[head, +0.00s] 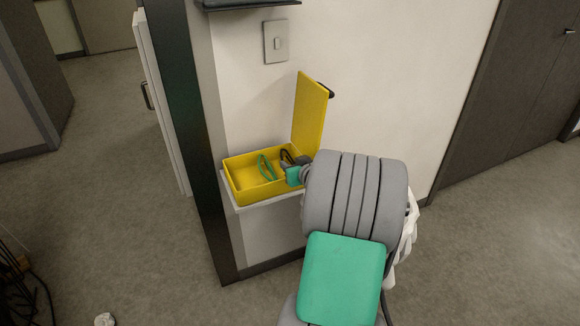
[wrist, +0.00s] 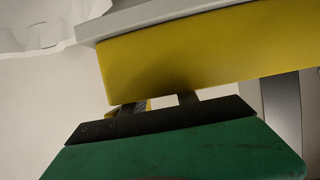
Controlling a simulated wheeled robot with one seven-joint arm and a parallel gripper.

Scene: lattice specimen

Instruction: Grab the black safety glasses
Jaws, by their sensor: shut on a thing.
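A yellow box (head: 247,194) stands open on a small wall shelf. Green-framed glasses (head: 267,167) lie inside it. The black safety glasses (head: 286,157) show as a dark looped shape at the box's right end, against my gripper (head: 290,164). My gripper reaches into that end of the box from the right and is shut on the black glasses. My arm hides part of the box's right side. In the wrist view, my fingers (wrist: 160,104) run past the yellow box wall (wrist: 200,58), and the glasses are hidden there.
The box's yellow lid (head: 310,113) stands upright at its right, close to my gripper. The shelf (head: 240,206) juts from a white wall with a light switch (head: 277,42) above. A dark ledge (head: 250,4) is at the top. Open floor (head: 110,200) lies left.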

